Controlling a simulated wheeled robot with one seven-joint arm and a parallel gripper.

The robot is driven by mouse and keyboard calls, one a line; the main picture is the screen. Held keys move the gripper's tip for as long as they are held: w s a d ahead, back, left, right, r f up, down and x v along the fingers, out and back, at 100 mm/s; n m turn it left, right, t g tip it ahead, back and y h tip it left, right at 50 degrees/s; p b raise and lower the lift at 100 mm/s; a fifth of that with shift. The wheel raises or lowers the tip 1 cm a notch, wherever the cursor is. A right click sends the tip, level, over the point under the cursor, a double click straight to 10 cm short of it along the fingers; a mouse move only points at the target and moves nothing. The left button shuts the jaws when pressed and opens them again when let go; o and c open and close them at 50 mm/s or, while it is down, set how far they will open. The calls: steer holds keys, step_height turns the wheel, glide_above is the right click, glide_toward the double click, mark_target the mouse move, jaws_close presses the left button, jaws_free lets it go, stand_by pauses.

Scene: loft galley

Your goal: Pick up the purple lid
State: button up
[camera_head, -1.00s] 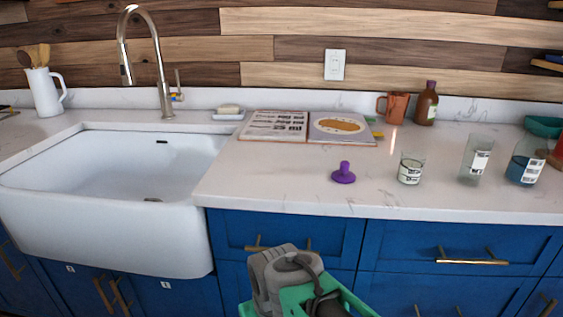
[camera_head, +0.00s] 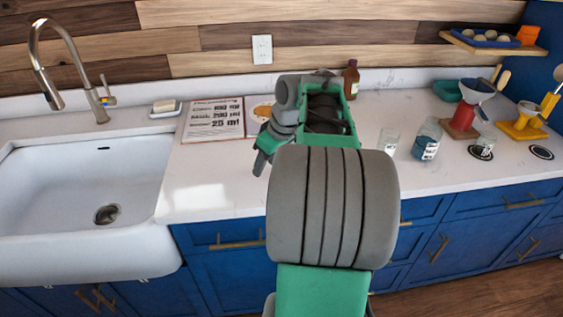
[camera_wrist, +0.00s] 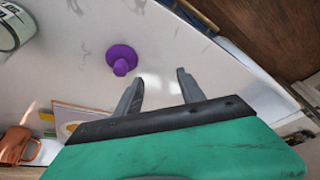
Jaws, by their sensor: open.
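The purple lid (camera_wrist: 122,57) shows in the wrist view, lying on the white counter with its knob up. It is just beyond my fingertips and apart from them, towards the left finger. My gripper (camera_wrist: 157,82) is open and empty, with its two dark fingers spread above the counter. In the head view my gripper (camera_head: 262,158) hangs over the counter near the open book (camera_head: 213,119). My arm hides the lid there.
A glass jar with a blue content (camera_head: 427,140) and a clear glass (camera_head: 388,139) stand right of my arm. A brown bottle (camera_head: 351,78) stands behind it. The sink (camera_head: 90,195) is at left.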

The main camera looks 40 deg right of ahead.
steer(key=s+d+r, duration=0.1)
steer(key=s+d, duration=0.1)
steer(key=d, duration=0.4)
steer(key=shift+t, duration=0.3)
steer(key=x, duration=0.5)
steer(key=d+x, duration=0.1)
steer(key=x, duration=0.1)
steer(key=shift+w+f+p, duration=0.3)
steer(key=shift+w+p, duration=0.05)
jaws_close()
